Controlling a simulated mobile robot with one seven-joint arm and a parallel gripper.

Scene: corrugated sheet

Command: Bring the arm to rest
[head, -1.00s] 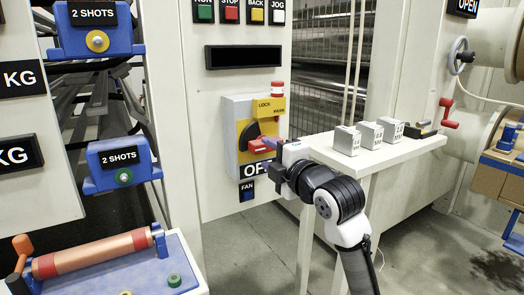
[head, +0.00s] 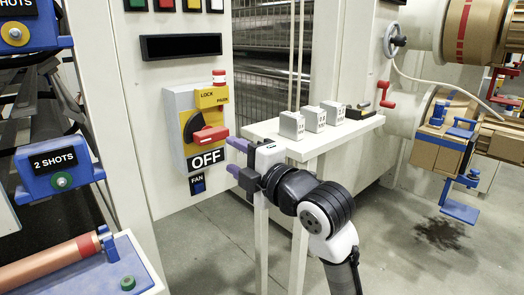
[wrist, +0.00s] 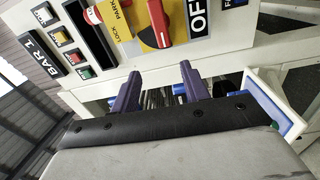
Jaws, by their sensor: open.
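My gripper (head: 234,160) is open and empty, its two purple fingers spread, just right of the switch box in the head view. The fingers also show in the wrist view (wrist: 158,92), apart from the panel. The switch box (head: 180,150) carries a red handle (head: 210,134) on a black and yellow dial, with a sign (head: 205,159) reading OFF beneath it. In the wrist view the red handle (wrist: 152,22) lies beyond the fingertips, not touched by them.
A white shelf (head: 345,131) with several small grey blocks stands behind my arm. A blue FAN switch (head: 198,186) is below the box. A copper roller (head: 50,264) is at the lower left.

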